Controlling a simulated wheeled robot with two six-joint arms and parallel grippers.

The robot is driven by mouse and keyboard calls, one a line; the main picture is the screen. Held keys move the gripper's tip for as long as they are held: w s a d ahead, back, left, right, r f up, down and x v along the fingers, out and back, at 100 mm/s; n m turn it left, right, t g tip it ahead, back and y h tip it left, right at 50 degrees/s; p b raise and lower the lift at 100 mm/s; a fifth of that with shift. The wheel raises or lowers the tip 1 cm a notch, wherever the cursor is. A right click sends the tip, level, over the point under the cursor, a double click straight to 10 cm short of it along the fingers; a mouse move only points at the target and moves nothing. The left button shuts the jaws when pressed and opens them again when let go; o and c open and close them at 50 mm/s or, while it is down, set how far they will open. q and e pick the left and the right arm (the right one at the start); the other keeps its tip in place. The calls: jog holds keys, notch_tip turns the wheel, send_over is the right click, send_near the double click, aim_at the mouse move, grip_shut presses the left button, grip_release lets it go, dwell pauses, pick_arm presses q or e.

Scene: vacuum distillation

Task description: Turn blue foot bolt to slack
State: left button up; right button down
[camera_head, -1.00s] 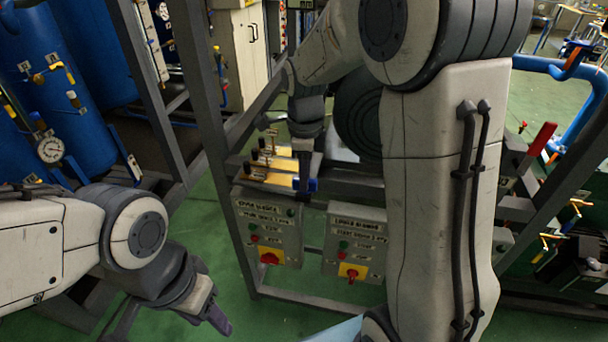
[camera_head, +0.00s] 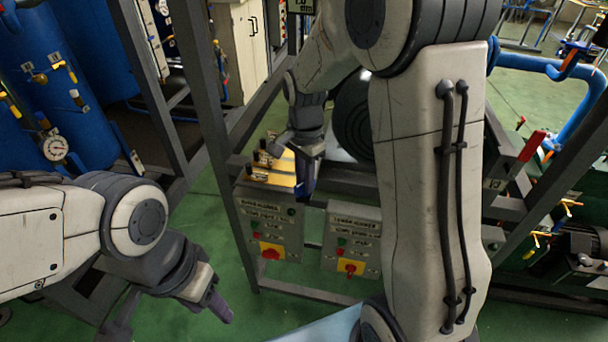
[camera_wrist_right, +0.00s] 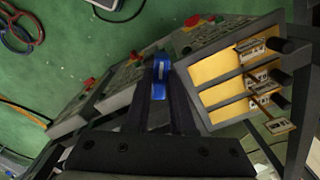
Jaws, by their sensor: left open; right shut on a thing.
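The blue foot bolt (camera_wrist_right: 160,78) shows in the right wrist view between the two dark fingertips of my right gripper (camera_wrist_right: 160,72). In the head view my right gripper (camera_head: 306,178) reaches down to the frame rail just above the control boxes, shut on the bolt. Only a small blue part shows there, mostly hidden by the fingers. My left gripper (camera_head: 217,305) is at the lower left of the head view, open and empty, well apart from the bolt.
Two grey control boxes (camera_head: 279,217) (camera_head: 349,212) with red, green and yellow switches hang below the rail. A yellow panel with several small valves (camera_wrist_right: 235,72) lies close beside my right fingers. A grey frame post (camera_head: 205,85) stands left of my right arm.

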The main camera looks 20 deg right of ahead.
jog(key=n+p, duration=0.1)
jog(key=n, duration=0.5)
jog(key=shift+w+r+n+p, duration=0.2)
jog(key=shift+n+p, duration=0.1)
jog(key=shift+p, duration=0.1)
jog(key=n+p, duration=0.1)
jog(key=n, duration=0.5)
jog(key=shift+n, duration=0.3)
jog(key=c, duration=0.8)
grip_release()
jog(key=shift+f, duration=0.1)
jog(key=shift+o, duration=0.2)
jog(key=shift+s, duration=0.1)
notch_tip(320, 180, up, 10)
jog(key=shift+r+b, duration=0.25)
jog(key=shift+b, duration=0.15)
